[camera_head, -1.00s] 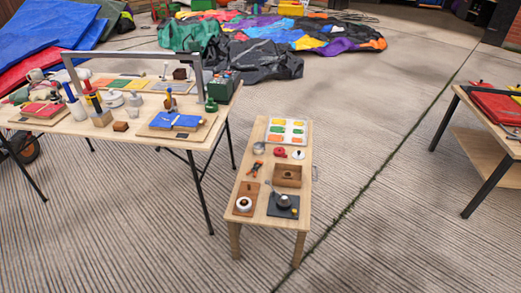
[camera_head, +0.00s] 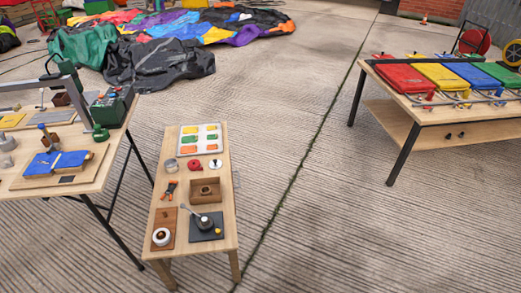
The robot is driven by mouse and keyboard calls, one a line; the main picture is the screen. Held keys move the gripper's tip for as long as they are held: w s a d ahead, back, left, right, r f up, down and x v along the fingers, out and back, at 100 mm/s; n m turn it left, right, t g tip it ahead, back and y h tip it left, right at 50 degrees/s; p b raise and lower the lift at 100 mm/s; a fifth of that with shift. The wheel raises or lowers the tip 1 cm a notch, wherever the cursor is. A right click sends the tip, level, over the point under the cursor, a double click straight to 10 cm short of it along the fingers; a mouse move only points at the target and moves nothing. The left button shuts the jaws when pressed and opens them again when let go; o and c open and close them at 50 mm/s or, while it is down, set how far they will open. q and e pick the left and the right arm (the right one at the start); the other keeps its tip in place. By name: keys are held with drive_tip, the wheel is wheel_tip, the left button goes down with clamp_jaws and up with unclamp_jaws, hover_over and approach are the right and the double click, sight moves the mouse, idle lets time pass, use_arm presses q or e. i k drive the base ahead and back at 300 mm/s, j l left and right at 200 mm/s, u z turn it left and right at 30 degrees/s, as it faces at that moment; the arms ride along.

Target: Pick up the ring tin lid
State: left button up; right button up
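The ring tin lid cannot be told for certain at this size. On the small wooden bench (camera_head: 206,236), a round grey tin-like thing (camera_head: 172,165) stands at the left, just below a tray. Beside it are a red round piece (camera_head: 194,164) and a white disc with a dark knob (camera_head: 215,164). A grey pot (camera_head: 204,223) with a handle or brush sits on a dark board at the front right of the bench. Neither of my grippers is in view.
A work table (camera_head: 95,184) stands left, another table (camera_head: 403,121) right. Open paving lies between bench and right table.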

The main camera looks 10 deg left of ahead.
sight(216, 164)
drive_tip(key=i+l+z, duration=0.15)
drive_tip(key=i, duration=0.5)
drive_tip(key=i+l+z, duration=0.15)
drive_tip(key=i, duration=0.55)
drive_tip(key=i+u, duration=0.3)
drive_tip(key=u, duration=0.15)
drive_tip(key=i+l+u, duration=0.2)
drive_tip(key=u, duration=0.25)
drive_tip(key=i+l+u, duration=0.25)
drive_tip(key=u, duration=0.15)
drive_tip(key=i+l+u, duration=0.2)
drive_tip(key=l+u, duration=0.25)
drive_tip(key=j, duration=0.15)
